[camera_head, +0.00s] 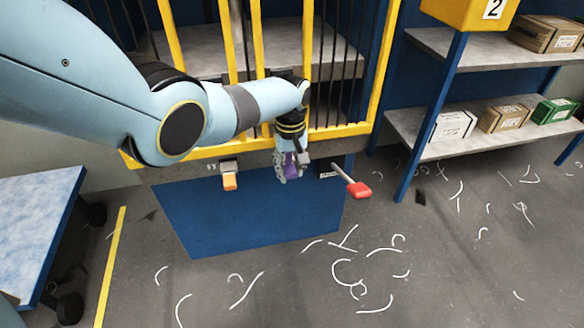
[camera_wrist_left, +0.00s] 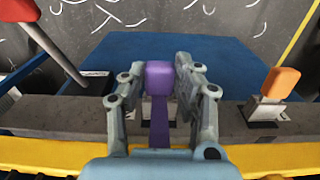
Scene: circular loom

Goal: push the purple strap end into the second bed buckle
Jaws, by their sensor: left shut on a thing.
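My left gripper (camera_head: 291,176) is shut on the purple strap end (camera_head: 291,163), at the front edge of the yellow-framed machine. In the left wrist view the purple strap end (camera_wrist_left: 160,78) sits between the two fingers, with a narrower purple piece (camera_wrist_left: 160,122) running toward my palm. An orange tab (camera_head: 230,181) stands out of a grey metal buckle (camera_head: 228,166) on the grey front beam, left of my gripper. My right gripper is not in view.
A red-ended lever (camera_head: 357,188) sticks out just right of my left gripper. The yellow rail and bars (camera_head: 312,60) stand close behind. A blue panel (camera_head: 265,225) lies below. A shelf with boxes (camera_head: 405,122) is at right, a blue-topped table (camera_head: 40,215) at left.

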